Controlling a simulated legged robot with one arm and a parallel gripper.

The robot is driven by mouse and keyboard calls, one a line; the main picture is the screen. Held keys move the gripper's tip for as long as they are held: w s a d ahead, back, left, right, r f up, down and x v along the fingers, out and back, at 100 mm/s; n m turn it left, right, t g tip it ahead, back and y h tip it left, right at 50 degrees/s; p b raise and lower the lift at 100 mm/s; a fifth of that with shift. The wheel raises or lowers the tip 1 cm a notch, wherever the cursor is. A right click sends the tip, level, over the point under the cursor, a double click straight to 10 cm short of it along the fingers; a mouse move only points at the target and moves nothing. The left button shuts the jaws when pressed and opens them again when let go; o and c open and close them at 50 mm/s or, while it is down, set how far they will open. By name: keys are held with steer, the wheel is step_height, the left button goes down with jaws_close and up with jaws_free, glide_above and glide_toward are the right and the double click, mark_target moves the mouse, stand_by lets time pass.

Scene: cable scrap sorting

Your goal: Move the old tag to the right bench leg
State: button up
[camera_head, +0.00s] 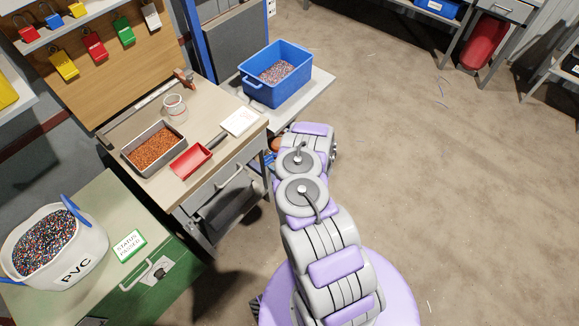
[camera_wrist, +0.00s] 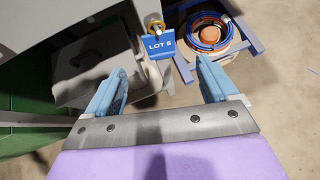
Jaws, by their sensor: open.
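A blue tag reading "LOT 5" (camera_wrist: 160,46) hangs below a brass-coloured knob (camera_wrist: 153,21) in the wrist view, beside the bench. Whether this is the old tag, I cannot tell for certain. My gripper (camera_wrist: 160,66) is open, with one blue finger on each side of the picture. The tag appears between and beyond the fingertips, and nothing is held. A leg at the bench's right front corner (camera_head: 267,172) shows close to my arm.
The bench top holds a metal tray of copper granules (camera_head: 153,149), a red scoop (camera_head: 190,160) and a glass jar (camera_head: 174,106). A blue bin (camera_head: 276,73) stands behind. A cable coil (camera_wrist: 206,33) lies beyond the tag.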

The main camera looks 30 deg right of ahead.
steer(key=p+v, duration=0.2)
steer(key=v, duration=0.6)
steer(key=shift+s, duration=0.25)
steer(key=shift+r, duration=0.1)
